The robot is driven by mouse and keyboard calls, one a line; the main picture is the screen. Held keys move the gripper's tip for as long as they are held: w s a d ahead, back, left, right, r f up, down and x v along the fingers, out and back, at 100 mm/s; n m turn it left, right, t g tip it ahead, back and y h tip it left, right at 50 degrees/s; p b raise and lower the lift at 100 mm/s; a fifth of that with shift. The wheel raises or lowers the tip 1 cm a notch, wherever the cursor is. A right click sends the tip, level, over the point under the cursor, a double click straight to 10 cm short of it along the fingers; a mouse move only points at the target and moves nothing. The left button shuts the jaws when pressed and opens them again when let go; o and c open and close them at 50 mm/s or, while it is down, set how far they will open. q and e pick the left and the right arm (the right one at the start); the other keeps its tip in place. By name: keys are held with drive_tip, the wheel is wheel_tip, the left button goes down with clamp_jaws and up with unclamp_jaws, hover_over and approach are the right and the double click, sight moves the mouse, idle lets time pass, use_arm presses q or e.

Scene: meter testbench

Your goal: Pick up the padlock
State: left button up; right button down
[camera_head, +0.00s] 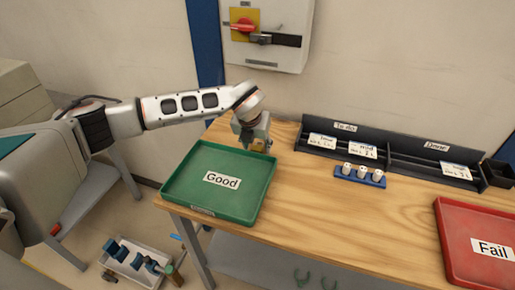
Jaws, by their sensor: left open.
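My left gripper (254,141) is open and points down at the far right corner of the green "Good" tray (177,190), close to the wall side of the table. A small yellow-brown thing (260,147) shows at its fingertips. It may be the padlock, but it is too small and too covered by the gripper to tell. I cannot tell whether the fingers touch it. My right gripper is not in view.
A switch box (295,55) with a red handle hangs on the wall above. On the wooden table (330,215) stand a black card rack (400,155), a blue holder with white pieces (345,175) and a red "Fail" tray (450,235). The table's middle is clear.

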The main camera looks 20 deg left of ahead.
sight(257, 149)
use_arm(q)
drive_tip(key=shift+w+f, duration=0.15)
drive_tip(key=shift+f, duration=0.1)
clamp_jaws()
drive_tip(key=shift+r, duration=0.15)
drive_tip(key=shift+r, duration=0.65)
wheel_tip(257, 149, up, 19)
drive_tip(key=b, duration=0.1)
drive_tip(key=shift+f, duration=0.2)
